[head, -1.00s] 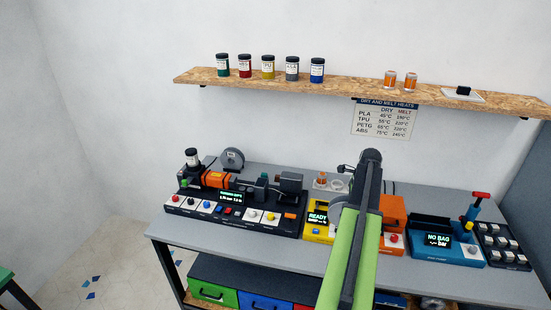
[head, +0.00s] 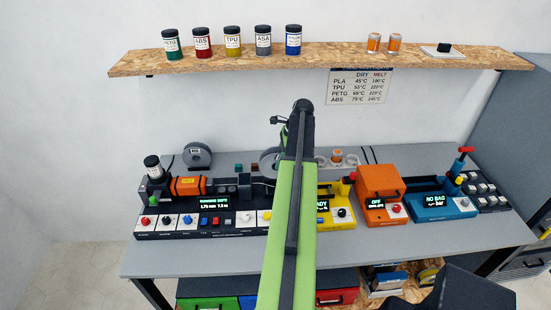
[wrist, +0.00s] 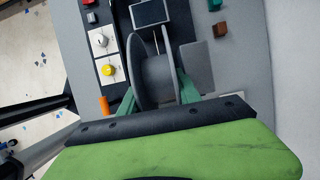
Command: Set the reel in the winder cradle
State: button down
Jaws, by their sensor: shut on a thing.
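A grey reel (wrist: 155,82) with wide round flanges is between the green fingers of my gripper (wrist: 157,94) in the wrist view. The gripper is shut on it. In the head view only the left edge of the reel (head: 268,162) shows beside my green arm, which hides my gripper and the rest of the reel. The reel is over the right part of the long black extruder machine (head: 190,230). I cannot make out the winder cradle clearly; my arm and the reel cover that area.
Another grey spool (head: 197,155) stands at the back left of the bench. To the right are a yellow machine (head: 340,214), an orange dryer (head: 378,188) and a blue sealer (head: 440,200). A shelf (head: 330,59) with jars hangs above. The bench front strip (head: 190,262) is clear.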

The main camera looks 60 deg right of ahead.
jog(key=shift+w+f+b, duration=0.2)
jog(key=shift+f+b, duration=0.35)
jog(key=shift+f, duration=0.15)
jog(key=f+b, duration=0.8)
jog(key=shift+s+f, duration=0.1)
jog(key=shift+s, duration=0.15)
jog(key=c, duration=0.8)
grip_release()
jog(key=shift+o, duration=0.2)
